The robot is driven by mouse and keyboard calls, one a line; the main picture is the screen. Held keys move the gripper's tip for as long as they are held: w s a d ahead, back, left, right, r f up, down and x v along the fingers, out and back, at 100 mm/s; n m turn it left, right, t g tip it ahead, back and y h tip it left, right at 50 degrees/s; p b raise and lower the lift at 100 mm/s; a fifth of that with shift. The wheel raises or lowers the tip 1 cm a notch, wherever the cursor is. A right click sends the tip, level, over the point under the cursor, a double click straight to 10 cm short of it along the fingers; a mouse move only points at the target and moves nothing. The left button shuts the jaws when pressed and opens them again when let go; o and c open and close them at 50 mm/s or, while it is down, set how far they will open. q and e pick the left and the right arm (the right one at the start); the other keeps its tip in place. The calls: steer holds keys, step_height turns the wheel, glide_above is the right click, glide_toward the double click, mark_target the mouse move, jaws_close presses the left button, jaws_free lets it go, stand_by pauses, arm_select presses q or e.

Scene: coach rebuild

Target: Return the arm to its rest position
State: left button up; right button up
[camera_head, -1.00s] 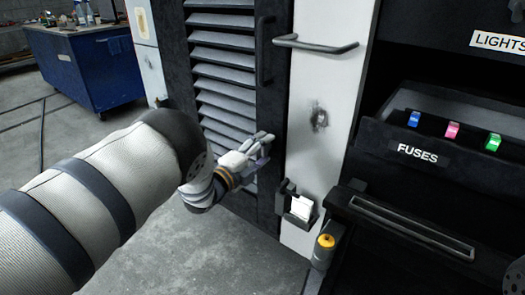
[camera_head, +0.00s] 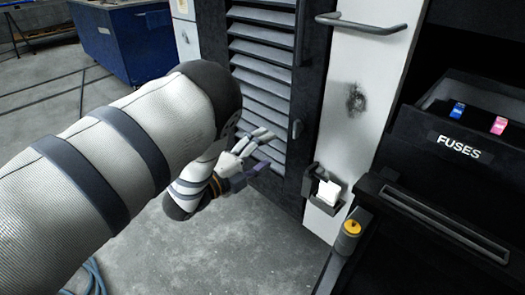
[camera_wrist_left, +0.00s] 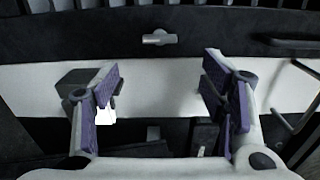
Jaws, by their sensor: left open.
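My left arm (camera_head: 95,170) comes in from the left in the head view and bends at the elbow. My left gripper (camera_head: 264,152) is in front of the lower part of the louvred door (camera_head: 262,80). It is open, with nothing between its fingers. In the left wrist view the two purple-padded fingers (camera_wrist_left: 165,88) stand wide apart, facing a white strip and a dark panel with a small latch (camera_wrist_left: 160,38). My right gripper is in neither view.
A small dark holder with a white block (camera_head: 328,192) is on the white panel (camera_head: 358,70), below a bar handle (camera_head: 362,24). A yellow-topped knob (camera_head: 352,227) and the FUSES drawer (camera_head: 455,145) are at right.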

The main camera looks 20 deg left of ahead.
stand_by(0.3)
arm_select(q)
steer(key=s+a+f+n+g+y+p, duration=0.35)
steer(key=s+f+n+g+y, duration=0.4)
steer(key=s+f+n, duration=1)
steer(key=s+d+n+g, duration=0.1)
steer(key=s+g, duration=0.3)
steer(key=s, duration=0.6)
steer(key=s+d+r+n+g+h, duration=0.1)
steer(key=s+g, duration=0.3)
steer(key=s, duration=0.7)
steer(key=s+d+n+g+p, duration=0.1)
steer(key=s+d+n+g, duration=0.1)
steer(key=s, duration=0.9)
steer(key=shift+s+d+r+n+g, duration=0.25)
steer(key=shift+n+g, duration=0.4)
steer(key=shift+g, duration=0.4)
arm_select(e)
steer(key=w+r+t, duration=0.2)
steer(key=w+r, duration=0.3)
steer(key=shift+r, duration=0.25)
arm_select(q)
steer(key=shift+w+a, duration=0.1)
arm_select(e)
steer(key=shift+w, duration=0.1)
